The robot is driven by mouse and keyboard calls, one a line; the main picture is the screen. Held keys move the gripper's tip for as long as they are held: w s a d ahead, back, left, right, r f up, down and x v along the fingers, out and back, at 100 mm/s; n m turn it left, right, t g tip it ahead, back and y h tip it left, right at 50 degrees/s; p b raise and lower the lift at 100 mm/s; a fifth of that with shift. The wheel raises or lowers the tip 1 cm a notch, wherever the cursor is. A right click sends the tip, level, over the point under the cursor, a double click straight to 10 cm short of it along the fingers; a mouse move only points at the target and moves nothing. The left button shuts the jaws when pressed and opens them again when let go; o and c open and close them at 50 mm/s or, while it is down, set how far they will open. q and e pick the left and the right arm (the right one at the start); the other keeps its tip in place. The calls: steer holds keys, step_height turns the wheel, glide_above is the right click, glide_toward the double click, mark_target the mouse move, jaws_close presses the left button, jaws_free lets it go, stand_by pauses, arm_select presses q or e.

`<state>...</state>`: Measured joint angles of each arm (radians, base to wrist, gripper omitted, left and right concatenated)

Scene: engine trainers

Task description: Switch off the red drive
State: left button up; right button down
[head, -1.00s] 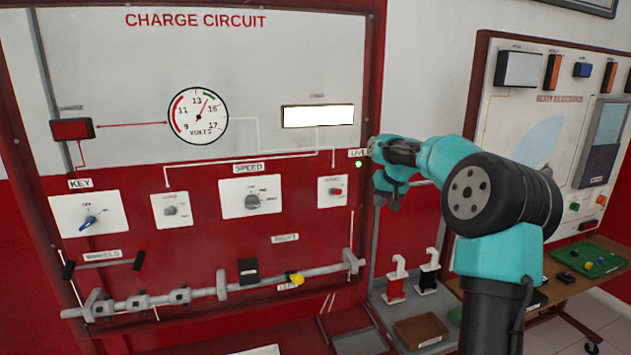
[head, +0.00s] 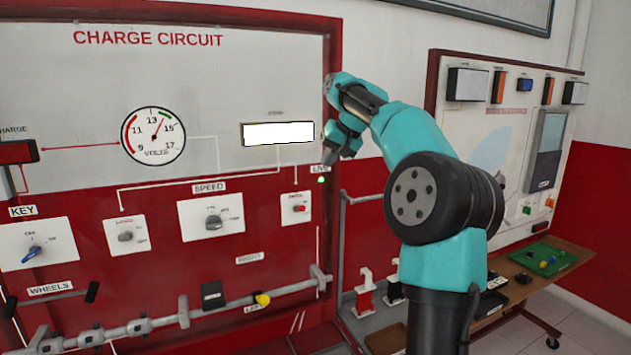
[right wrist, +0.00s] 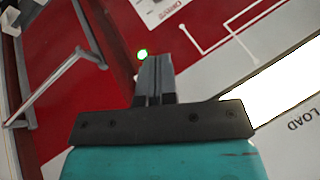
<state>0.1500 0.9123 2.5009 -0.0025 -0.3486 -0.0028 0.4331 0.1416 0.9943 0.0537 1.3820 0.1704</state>
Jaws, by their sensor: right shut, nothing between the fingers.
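A small white plate (head: 296,215) with a red knob (head: 299,208), at the right end of the row of controls on the red charge-circuit panel, matches the red drive; its setting is too small to read. Part of a plate with upside-down lettering like "DRIVE" (right wrist: 165,8) shows at the top of the right wrist view. My right gripper (head: 335,152) is up and to the right of the knob, near the lit green LIVE lamp (head: 321,180). In the right wrist view its fingers (right wrist: 156,60) are shut and empty, apart from the plate. My left gripper is not in view.
The speed plate (head: 230,225) and key plate (head: 62,245) are left of the red knob. A grey shaft (head: 150,325) runs below. A second panel (head: 450,135) stands at right, above a table with a green tray (head: 555,268). A lit white display (head: 278,134) is above the knob.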

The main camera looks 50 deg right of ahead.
glide_above(300, 208)
steer(key=d, duration=0.4)
steer(key=f, duration=0.8)
steer(key=shift+s+f, duration=0.2)
steer(key=shift+s, duration=0.05)
steer(key=shift+s+a+f, duration=0.1)
steer(key=shift+a+f, duration=0.25)
steer(key=shift+f, duration=0.2)
steer(key=shift+s+a+f, duration=0.1)
steer(key=shift+a+f, duration=0.25)
steer(key=shift+f, duration=0.2)
steer(key=shift+a+f, duration=0.25)
steer(key=shift+f, duration=0.1)
